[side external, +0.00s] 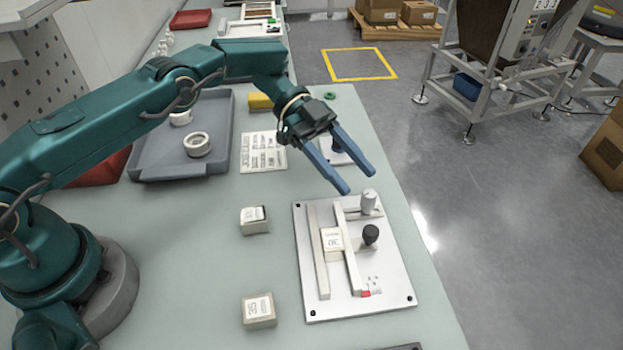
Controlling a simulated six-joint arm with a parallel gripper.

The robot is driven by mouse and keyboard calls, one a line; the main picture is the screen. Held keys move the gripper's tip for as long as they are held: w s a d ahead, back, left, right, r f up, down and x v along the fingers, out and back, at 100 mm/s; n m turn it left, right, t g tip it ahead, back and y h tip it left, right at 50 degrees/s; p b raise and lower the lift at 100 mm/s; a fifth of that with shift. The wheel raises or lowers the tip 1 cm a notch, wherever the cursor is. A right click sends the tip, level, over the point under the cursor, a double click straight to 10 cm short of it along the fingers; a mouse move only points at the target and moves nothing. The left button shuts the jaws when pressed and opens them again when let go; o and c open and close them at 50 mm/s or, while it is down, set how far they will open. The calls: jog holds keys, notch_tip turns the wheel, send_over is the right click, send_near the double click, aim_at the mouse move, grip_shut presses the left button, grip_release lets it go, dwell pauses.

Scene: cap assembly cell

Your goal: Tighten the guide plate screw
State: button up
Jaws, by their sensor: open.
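A pale fixture plate (394,292) with dark corner screws lies on the bench. It carries two parallel pale rails, and a white block marked 30 (332,239) sits between them. A black round knob (371,234) stands beside the right rail. A light grey cylindrical knob (369,200) stands upright near the plate's far end. I cannot tell which knob is the guide plate screw. My gripper (358,181) is open, its two blue fingers pointing down and right above the far end of the plate, close to the grey knob. Nothing shows between the fingers.
Two loose white blocks (254,220) (259,310) lie left of the plate. A grey tray (143,168) holding white rings, a printed sheet (262,152) and a yellow item (260,102) lie farther back. A small object behind the fingers is partly hidden. Bench between blocks and plate is clear.

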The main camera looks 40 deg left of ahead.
aim_at(370, 193)
jog(key=shift+r+n+t, duration=1.4)
jog(key=shift+r+t, duration=0.3)
jog(key=shift+r, duration=1.3)
jog(key=f, duration=0.2)
jog(key=s+f+n+t, duration=0.1)
jog(key=f, duration=0.1)
jog(key=s+f+t, duration=0.1)
jog(key=f, duration=0.1)
jog(key=shift+f+n, duration=0.15)
jog(key=shift+n, duration=0.25)
jog(key=shift+x, duration=2.55)
grip_shut()
